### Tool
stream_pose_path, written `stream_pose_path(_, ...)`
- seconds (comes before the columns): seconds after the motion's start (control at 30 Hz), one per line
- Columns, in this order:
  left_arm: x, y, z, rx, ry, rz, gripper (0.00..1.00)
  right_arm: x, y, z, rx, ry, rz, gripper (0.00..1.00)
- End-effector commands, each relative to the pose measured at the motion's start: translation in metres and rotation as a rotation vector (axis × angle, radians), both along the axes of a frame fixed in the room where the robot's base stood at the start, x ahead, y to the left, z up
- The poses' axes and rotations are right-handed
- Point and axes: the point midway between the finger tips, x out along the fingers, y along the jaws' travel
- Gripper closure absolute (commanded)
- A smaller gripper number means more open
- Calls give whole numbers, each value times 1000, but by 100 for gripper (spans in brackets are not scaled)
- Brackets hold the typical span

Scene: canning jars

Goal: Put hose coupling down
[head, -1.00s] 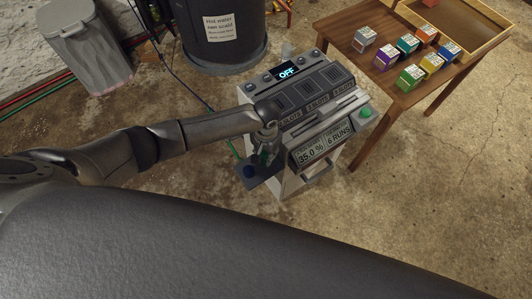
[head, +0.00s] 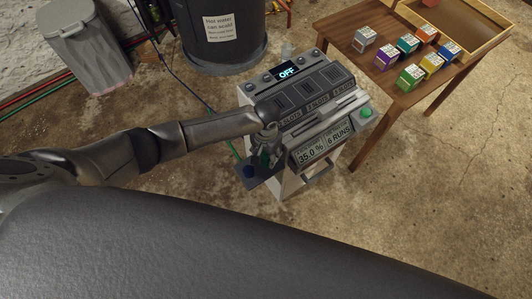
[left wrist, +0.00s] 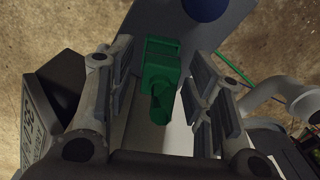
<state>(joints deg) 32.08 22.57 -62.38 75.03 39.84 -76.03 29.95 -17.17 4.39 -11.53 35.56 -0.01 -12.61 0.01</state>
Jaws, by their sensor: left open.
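The green hose coupling (left wrist: 162,80) stands on a grey side shelf (left wrist: 165,22) of the machine, seen in the left wrist view. It shows small and partly covered in the head view (head: 264,159). My left gripper (head: 266,143) is at this shelf, at the machine's front left corner. In the left wrist view its two dark-padded fingers are open on either side of the coupling, with gaps visible. My right gripper is not in view.
A blue round piece (head: 249,171) sits on the shelf beside the coupling. The machine (head: 311,110) has an OFF display and a green button. A wooden table (head: 380,100) with several coloured boxes stands right. A dark tank (head: 222,35) and grey bin (head: 85,50) stand behind.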

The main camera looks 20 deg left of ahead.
Motion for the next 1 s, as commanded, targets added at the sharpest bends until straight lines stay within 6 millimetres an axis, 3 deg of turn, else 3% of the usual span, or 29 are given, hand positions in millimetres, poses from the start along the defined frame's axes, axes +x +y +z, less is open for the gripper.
stream_pose_path(0.17,1,0,19,-1,-2,0,52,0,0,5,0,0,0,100)
stream_pose_path(0.6,1,0,107,-1,-3,0,52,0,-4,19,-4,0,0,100)
stream_pose_path(0.8,1,0,124,-1,-1,0,52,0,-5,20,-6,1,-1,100)
stream_pose_path(1.0,1,0,126,0,0,0,52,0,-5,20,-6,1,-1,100)
